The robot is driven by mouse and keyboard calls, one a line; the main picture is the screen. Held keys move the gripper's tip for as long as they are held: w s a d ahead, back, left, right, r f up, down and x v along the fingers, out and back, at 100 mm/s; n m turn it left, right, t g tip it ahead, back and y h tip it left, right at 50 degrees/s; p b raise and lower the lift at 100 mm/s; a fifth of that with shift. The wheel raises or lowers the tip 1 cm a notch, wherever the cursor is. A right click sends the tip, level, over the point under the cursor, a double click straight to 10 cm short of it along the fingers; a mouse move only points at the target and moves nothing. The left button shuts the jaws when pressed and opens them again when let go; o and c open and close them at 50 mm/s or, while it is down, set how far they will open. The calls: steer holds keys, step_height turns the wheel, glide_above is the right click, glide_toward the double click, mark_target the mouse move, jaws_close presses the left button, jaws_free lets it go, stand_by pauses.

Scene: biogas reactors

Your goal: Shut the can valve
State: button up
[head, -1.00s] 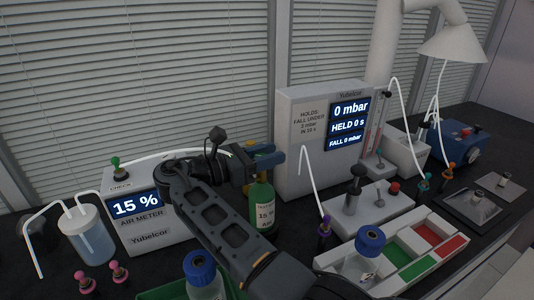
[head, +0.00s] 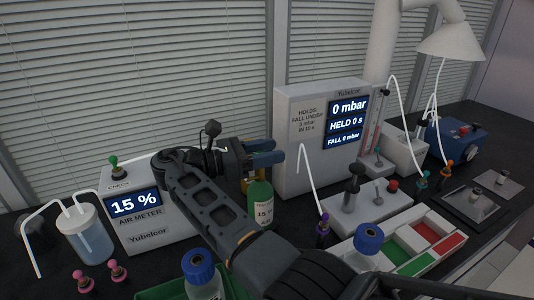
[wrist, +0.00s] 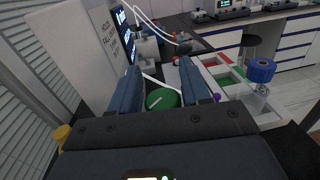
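A green can (head: 260,203) with a white label reading "15 %" stands between the air meter and the large pressure box. In the wrist view its round green top (wrist: 163,99) lies between and beyond my fingers, with a white line across it. A yellow part (head: 249,183) shows behind the can, partly hidden; a yellow knob is at the left in the wrist view (wrist: 63,132). I cannot tell which part is the valve. My gripper (head: 266,153) is above the can, its blue fingers apart with nothing between them; it also shows in the wrist view (wrist: 159,82).
The air meter (head: 148,236) reads 15 %. The pressure box (head: 304,150) stands close to the right of my fingers and reads 0 mbar. Blue-capped bottles (head: 199,265), a tray with green and red parts (head: 453,244) and white tubes crowd the bench.

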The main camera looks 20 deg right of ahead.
steer(key=shift+o, duration=0.9)
steer(key=shift+f, duration=0.1)
steer(key=shift+a, duration=0.2)
steer(key=a+b, duration=0.2)
steer(key=a, duration=0.5)
steer(key=shift+w+a+b, duration=0.2)
steer(key=shift+w+b, duration=0.15)
steer(key=shift+c, duration=0.2)
